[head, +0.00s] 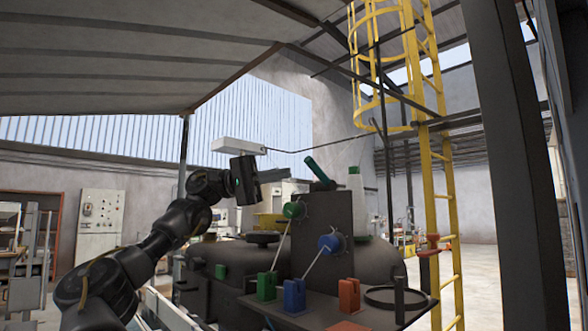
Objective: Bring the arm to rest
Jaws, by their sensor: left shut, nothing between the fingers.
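My left arm comes in from the lower left and reaches up to the middle of the head view. My left gripper (246,180) is at its end, a dark block raised in front of the back wall. It is shut with nothing held. It is up and to the left of the dark upright panel (322,225), apart from it in the picture. Its fingertips are hard to make out. My right gripper is not in view.
The panel carries a green knob (293,210) and a blue knob (331,243). Green (267,287), blue (294,296) and red (349,296) blocks stand on the dark shelf before it. A white box (238,146) shows just above my gripper. A yellow ladder (447,200) stands right.

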